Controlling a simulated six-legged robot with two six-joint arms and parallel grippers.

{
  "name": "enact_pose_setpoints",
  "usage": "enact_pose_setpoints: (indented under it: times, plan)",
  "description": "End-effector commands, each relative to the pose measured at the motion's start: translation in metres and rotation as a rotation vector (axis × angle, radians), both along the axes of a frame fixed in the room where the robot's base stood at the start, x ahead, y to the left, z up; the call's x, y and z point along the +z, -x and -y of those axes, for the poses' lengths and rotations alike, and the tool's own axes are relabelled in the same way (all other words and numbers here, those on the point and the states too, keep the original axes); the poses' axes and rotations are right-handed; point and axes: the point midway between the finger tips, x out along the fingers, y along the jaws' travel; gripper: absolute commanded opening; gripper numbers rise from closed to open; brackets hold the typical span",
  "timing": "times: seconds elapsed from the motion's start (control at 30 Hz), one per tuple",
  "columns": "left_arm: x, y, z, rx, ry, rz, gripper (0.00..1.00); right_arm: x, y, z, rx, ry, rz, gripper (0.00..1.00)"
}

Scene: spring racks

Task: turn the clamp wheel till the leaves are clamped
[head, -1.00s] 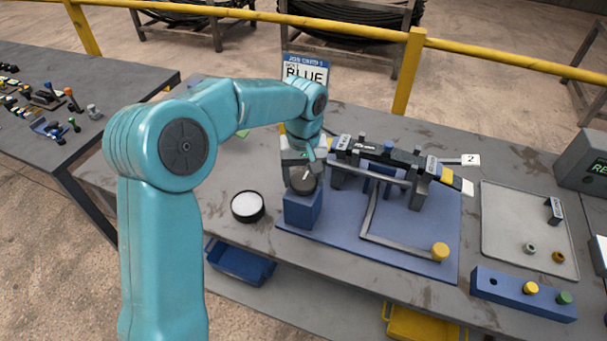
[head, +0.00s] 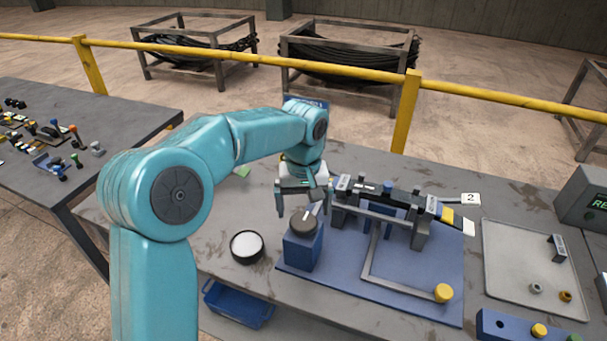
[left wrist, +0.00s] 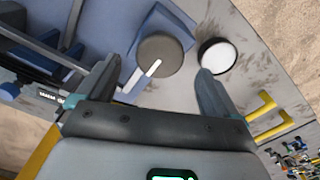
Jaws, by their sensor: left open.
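The clamp wheel (head: 303,223) is a dark round knob with a white pointer line, on top of a blue block (head: 303,249) at the left of the blue fixture plate. It also shows in the left wrist view (left wrist: 160,58), between the fingers and beyond them. The leaves (head: 401,204) are dark strips lying across the fixture's grey posts. My left gripper (head: 302,208) is open and empty just above and behind the wheel, apart from it; its fingers also show in the left wrist view (left wrist: 152,88). My right gripper is not in view.
A round black dish with white contents (head: 247,246) stands left of the block. A bent grey lever with a yellow knob (head: 443,293) lies on the plate's front right. A grey tray (head: 520,270) with small parts is at right. A blue bin (head: 238,304) hangs below the front edge.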

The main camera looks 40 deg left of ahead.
Motion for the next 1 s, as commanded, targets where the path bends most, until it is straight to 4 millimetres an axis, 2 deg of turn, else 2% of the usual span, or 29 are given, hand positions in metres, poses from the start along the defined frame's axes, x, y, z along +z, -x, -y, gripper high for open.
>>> enact_pose_setpoints:
  times: [0.2, 0.3, 0.43, 0.63, 1.0]
  plan:
    - [0.062, -0.001, 0.0, -0.001, 0.001, 0.007, 0.94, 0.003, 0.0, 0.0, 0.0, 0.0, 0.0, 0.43]
    - [0.087, -0.001, 0.001, -0.001, 0.001, 0.007, 0.94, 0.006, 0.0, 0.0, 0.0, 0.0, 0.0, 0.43]
    - [0.11, 0.0, 0.0, -0.001, 0.0, 0.004, 0.94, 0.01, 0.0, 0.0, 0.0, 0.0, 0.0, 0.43]
    - [0.127, 0.0, 0.001, -0.002, 0.0, 0.004, 0.94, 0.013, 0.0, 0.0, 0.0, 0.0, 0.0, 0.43]
    - [0.128, 0.0, 0.001, -0.007, 0.005, 0.009, 0.94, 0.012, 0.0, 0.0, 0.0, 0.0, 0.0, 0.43]
